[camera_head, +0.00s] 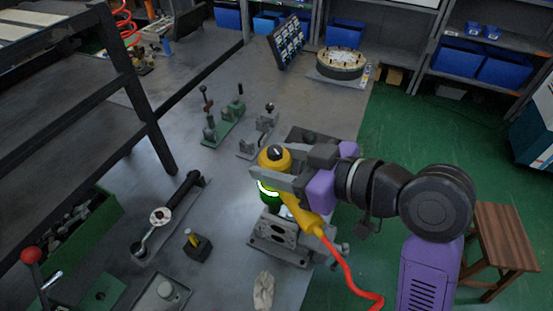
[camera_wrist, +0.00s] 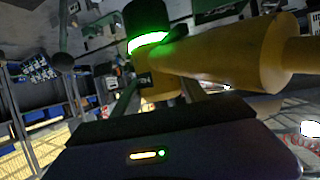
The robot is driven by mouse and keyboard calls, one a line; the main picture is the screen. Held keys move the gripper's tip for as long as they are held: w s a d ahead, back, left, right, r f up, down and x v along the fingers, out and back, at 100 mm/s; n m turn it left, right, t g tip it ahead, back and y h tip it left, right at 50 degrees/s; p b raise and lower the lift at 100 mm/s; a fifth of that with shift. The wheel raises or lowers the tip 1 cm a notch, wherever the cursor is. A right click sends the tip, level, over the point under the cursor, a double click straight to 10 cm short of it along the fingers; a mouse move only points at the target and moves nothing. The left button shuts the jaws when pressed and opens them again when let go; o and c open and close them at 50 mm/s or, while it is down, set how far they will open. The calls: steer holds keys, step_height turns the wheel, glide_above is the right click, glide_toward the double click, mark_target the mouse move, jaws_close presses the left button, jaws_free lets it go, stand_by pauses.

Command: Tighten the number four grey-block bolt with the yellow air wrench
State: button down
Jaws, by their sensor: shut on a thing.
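The yellow air wrench (camera_head: 303,216) is held in my gripper (camera_head: 284,178), whose jaws are shut around its body. A green ring glows on the wrench, and its dark front end points down. In the wrist view the wrench (camera_wrist: 225,58) fills the upper right, with the ring lit green. The grey block (camera_head: 283,239) lies on the bench below the wrench, with round openings in its top. The wrench and gripper cover its far part. I cannot tell which bolt is number four, or whether the wrench touches one.
A red hose (camera_head: 346,272) hangs from the wrench handle past the bench's right edge. Green-based (camera_head: 222,124) and grey clamps stand behind. A small yellow-topped block (camera_head: 197,245) and a long-handled tool (camera_head: 170,215) lie left. A wooden stool (camera_head: 500,240) stands right. Bare bench lies left of the wrench.

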mark_target(277, 150)
steer(key=shift+r, duration=0.2)
steer(key=shift+r+p, duration=1.95)
steer(key=shift+r, duration=0.2)
steer(key=shift+r+p, duration=0.5)
steer(key=shift+r, duration=0.85)
